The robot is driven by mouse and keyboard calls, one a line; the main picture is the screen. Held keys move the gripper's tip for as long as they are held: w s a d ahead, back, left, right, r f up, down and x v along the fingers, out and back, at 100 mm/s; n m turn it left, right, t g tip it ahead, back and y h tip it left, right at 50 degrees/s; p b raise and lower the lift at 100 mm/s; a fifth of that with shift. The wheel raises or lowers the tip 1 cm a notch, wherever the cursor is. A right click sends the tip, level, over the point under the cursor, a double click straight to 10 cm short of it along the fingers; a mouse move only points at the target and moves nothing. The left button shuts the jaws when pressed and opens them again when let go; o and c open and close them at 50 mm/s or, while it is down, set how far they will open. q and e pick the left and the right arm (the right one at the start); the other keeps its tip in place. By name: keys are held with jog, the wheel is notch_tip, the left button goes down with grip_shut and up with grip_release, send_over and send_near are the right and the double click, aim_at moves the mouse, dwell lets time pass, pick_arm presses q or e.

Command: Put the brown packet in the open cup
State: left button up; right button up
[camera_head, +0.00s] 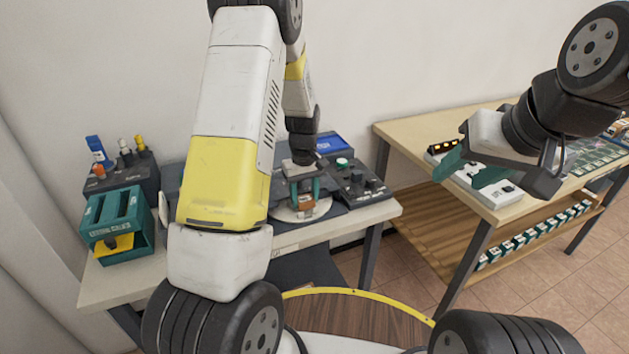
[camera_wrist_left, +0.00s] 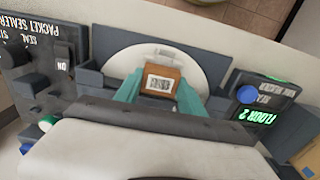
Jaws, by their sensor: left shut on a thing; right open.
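The brown packet (camera_head: 305,203), with a white label, is between the teal fingers of my left gripper (camera_head: 305,188). In the left wrist view the packet (camera_wrist_left: 162,82) shows its barcode label, and the left gripper (camera_wrist_left: 159,91) is shut on it. The packet is over a round white plate (camera_head: 289,213) on the left table; I cannot tell whether it touches the plate. I cannot make out an open cup in either view.
A teal slotted box (camera_head: 104,240) stands at the left end of the left table (camera_head: 190,268). A dark control panel with knobs (camera_head: 357,183) is right of the plate. The right table (camera_head: 425,133) holds a white switch box (camera_head: 497,194), with several small boxes on its lower shelf.

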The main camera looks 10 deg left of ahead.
pick_arm(q)
jog(key=shift+f, duration=0.9)
jog(key=o, duration=1.7)
jog(key=shift+r, duration=0.1)
jog(key=shift+r, duration=2.95)
